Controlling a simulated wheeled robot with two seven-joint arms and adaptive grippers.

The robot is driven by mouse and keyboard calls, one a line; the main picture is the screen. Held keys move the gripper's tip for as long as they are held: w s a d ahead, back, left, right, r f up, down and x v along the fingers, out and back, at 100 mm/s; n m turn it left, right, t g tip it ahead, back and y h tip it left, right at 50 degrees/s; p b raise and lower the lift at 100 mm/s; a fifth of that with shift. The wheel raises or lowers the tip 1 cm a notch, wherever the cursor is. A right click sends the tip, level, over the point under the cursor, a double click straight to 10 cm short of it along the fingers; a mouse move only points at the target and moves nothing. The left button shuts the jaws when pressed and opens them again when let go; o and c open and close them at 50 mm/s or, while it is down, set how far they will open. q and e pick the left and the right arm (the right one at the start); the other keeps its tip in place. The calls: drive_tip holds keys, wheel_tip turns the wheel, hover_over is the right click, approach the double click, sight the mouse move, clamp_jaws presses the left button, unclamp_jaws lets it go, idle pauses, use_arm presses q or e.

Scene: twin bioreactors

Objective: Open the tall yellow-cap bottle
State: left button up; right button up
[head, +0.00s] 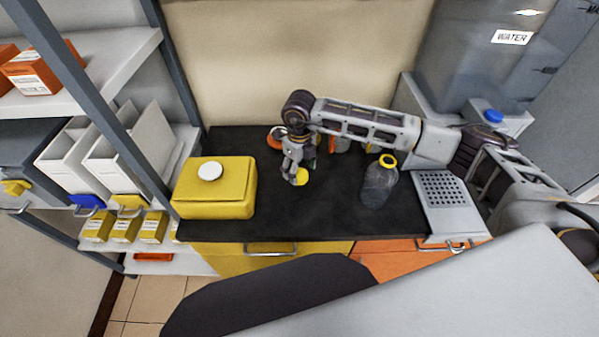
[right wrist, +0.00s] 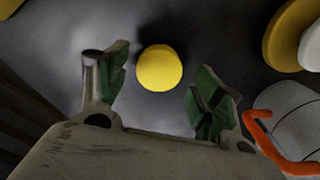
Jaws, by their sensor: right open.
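The tall grey bottle (head: 379,184) stands upright on the dark counter, right of my right gripper. It has a yellow ring at its neck, and its mouth looks open and dark. A round yellow cap (head: 301,176) appears to lie apart from the bottle on the counter, by my right fingertips. My right gripper (head: 294,175) points down and is open. In the right wrist view the cap (right wrist: 159,68) shows in the gap between the spread fingers, just beyond their tips, with nothing gripped. My left gripper is not in view.
A yellow canister (head: 215,190) with a white lid stands at the counter's left. Orange-topped items (head: 276,138) are behind my right gripper, partly hidden by the arm. A perforated grey plate (head: 446,190) lies at right. The counter's front middle is clear.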

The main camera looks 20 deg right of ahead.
sight(299, 174)
wheel_tip(299, 174, up, 10)
drive_tip(key=shift+b, duration=0.35)
drive_tip(key=shift+f, duration=0.1)
idle(0.8)
